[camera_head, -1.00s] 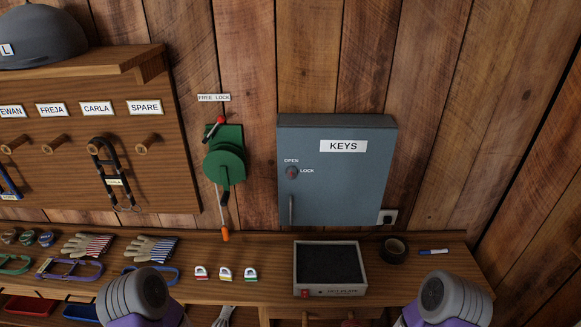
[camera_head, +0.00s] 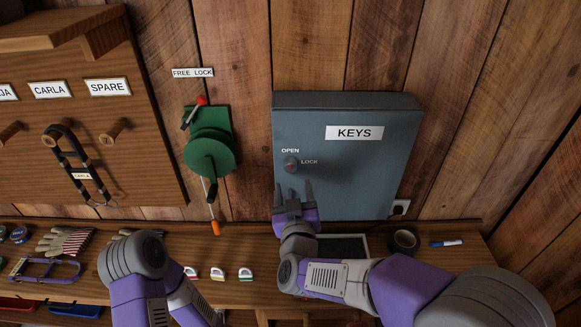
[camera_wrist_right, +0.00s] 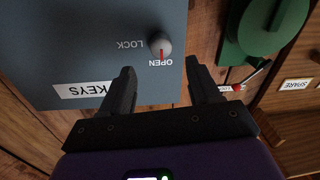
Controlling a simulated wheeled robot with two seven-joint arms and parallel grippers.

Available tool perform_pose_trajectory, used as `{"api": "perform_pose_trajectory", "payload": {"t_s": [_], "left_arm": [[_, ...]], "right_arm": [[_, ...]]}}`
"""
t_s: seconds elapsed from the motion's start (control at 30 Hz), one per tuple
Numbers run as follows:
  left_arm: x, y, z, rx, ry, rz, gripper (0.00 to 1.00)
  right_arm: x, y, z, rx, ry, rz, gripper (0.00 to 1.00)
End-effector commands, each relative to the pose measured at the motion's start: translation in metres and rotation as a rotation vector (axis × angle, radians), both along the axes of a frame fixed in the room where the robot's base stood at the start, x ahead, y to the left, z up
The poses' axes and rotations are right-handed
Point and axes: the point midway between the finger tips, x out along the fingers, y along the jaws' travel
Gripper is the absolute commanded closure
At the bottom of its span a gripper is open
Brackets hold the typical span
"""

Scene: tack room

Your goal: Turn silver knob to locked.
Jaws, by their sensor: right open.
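The silver knob (camera_head: 290,164) is round, with a red mark, on the front of the grey-blue KEYS cabinet (camera_head: 375,170). OPEN is printed above it and LOCK to its right. In the upside-down right wrist view the knob (camera_wrist_right: 160,44) has its red mark on the OPEN side. My right gripper (camera_head: 294,190) is open and empty, just below the knob in the head view. In the wrist view the knob lies ahead, between the lines of the two fingers, and they appear apart from it. My left arm shows at lower left, its gripper out of view.
A green winch-like device (camera_head: 210,150) with a red-tipped lever hangs left of the cabinet. Below are a shelf with small tags (camera_head: 217,273), a tape roll (camera_head: 404,240) and a blue-white marker (camera_head: 446,243). A dark-topped tray (camera_head: 345,246) is partly behind my right arm.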

Motion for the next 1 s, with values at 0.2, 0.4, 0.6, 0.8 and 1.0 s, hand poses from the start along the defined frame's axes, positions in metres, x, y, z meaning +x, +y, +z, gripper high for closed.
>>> {"api": "perform_pose_trajectory", "payload": {"t_s": [0.2,0.4,0.6,0.8,1.0], "left_arm": [[0.0,0.0,-0.001,0.0,0.001,0.0,0.0],[0.0,0.0,-0.001,0.0,0.0,0.0,0.0],[0.0,0.0,-0.002,0.0,0.0,0.0,0.0],[0.0,0.0,-0.002,0.0,0.0,0.0,0.0],[0.0,0.0,-0.001,0.0,0.0,0.0,0.0]], "right_arm": [[0.032,0.002,-0.001,-0.003,0.0,-0.001,0.38],[0.06,0.004,-0.001,-0.002,0.001,0.001,0.38],[0.071,0.005,-0.001,-0.002,0.0,0.003,0.38],[0.071,0.005,-0.001,-0.002,0.001,0.003,0.38],[0.071,0.005,-0.001,-0.001,0.001,0.003,0.64]]}}
